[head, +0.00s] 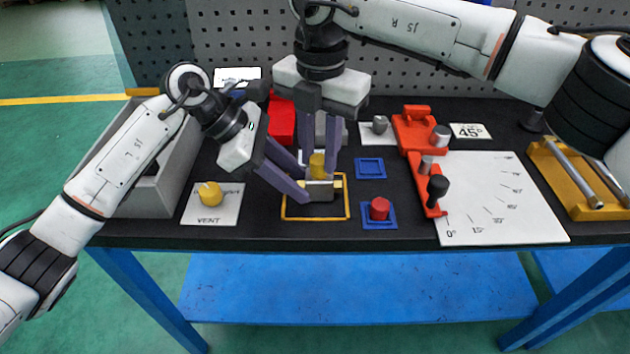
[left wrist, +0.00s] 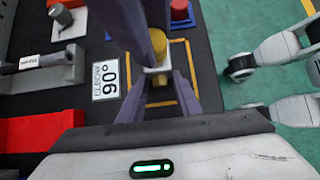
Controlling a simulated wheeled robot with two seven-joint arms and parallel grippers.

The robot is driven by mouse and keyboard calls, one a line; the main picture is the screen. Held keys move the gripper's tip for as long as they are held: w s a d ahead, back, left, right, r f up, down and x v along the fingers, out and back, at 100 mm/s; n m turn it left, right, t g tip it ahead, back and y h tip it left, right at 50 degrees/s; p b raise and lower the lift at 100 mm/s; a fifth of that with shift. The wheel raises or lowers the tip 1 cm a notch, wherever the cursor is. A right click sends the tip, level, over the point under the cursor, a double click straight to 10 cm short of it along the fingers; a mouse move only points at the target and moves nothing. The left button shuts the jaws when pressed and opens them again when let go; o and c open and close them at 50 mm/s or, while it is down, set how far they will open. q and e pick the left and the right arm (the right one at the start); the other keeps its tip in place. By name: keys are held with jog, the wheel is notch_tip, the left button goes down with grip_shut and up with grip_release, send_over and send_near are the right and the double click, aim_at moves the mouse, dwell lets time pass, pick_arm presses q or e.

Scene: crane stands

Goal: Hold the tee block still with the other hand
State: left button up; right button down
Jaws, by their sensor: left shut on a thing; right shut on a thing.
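My left gripper (head: 306,187) comes in from the left, low, and is shut on the block's side. A yellow cylinder (head: 317,164) stands upright at the top of the block. My right gripper (head: 319,170) points down from above and is shut on the cylinder. In the left wrist view the cylinder (left wrist: 158,44) and a pale part of the tee block (left wrist: 156,70) show between the fingers. The fingers hide much of the block.
A yellow knob on the VENT card (head: 210,196) lies left, beside a grey bin (head: 150,205). Right are a red cylinder on a blue pad (head: 379,208), an empty blue square (head: 370,168), a red angle fixture (head: 427,183) and a white angle board (head: 495,200). A pegboard stands behind.

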jog(key=shift+d+r, duration=0.1)
jog(key=shift+r, duration=0.05)
jog(key=n, duration=0.4)
jog(key=shift+n, duration=0.6)
jog(key=n, duration=0.3)
jog(key=shift+r+n, duration=0.1)
jog(key=shift+n, duration=1)
